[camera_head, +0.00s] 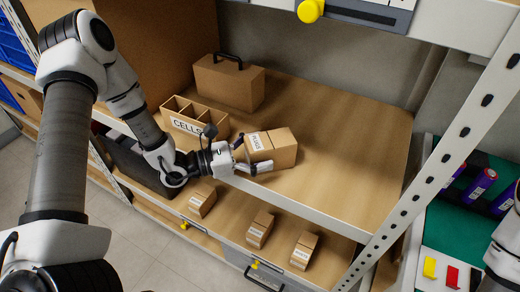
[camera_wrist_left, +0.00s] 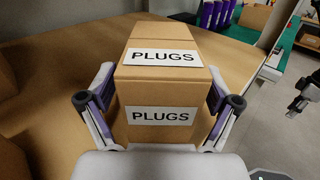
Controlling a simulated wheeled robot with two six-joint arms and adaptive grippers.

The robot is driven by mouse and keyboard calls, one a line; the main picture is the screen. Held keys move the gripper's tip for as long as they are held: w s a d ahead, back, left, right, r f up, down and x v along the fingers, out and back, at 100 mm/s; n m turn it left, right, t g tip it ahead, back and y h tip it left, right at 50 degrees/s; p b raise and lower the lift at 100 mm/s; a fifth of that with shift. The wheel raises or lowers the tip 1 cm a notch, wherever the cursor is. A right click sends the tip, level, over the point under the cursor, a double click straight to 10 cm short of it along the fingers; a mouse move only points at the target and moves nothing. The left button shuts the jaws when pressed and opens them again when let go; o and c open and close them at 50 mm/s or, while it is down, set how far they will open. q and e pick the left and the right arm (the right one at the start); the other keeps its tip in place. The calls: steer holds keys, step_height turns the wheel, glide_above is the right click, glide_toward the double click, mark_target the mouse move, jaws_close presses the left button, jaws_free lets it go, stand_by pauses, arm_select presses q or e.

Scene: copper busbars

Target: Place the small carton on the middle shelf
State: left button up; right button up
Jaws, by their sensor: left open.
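The small carton (camera_head: 283,150) is a brown box labelled PLUGS on the wooden middle shelf (camera_head: 345,150), near its front edge. In the left wrist view the carton (camera_wrist_left: 165,88) fills the middle, with one PLUGS label on top and one on the near face. My left gripper (camera_head: 254,155) is open, with a finger on each side of the carton. In the wrist view the left gripper (camera_wrist_left: 160,100) has its fingers close beside the box; contact is not clear. Part of my right arm shows at the right edge; its jaws are not clear.
A divided CELLS box (camera_head: 190,122) and a handled brown case (camera_head: 229,82) stand left and behind. Several small cartons (camera_head: 261,228) sit on the lower shelf. A white perforated post (camera_head: 440,160) stands at right. The shelf right of the carton is clear.

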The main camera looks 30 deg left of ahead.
arm_select(q)
steer(key=shift+r, duration=0.2)
steer(key=shift+a+p, duration=0.15)
steer(key=shift+p, duration=0.15)
steer(key=p+v, duration=0.4)
steer(key=v, duration=0.7)
steer(key=s+d+f+m+g+y, duration=0.1)
steer(key=s+d+f+m+g, duration=0.6)
steer(key=s+f+g, duration=0.25)
steer(key=s+a+f+m+g+y, duration=0.5)
steer(key=s+f+m+g+y, duration=0.1)
steer(key=s+f+m+y, duration=0.5)
steer(key=w+d+m+t, duration=0.1)
steer(key=m, duration=0.1)
steer(key=w+d+m+t+y, duration=0.1)
steer(key=m, duration=0.2)
steer(key=w+d+m+t, duration=0.1)
steer(key=d+m, duration=0.1)
steer(key=m, duration=0.1)
steer(key=shift+w+f+t, duration=0.2)
steer(key=shift+f+t, duration=0.05)
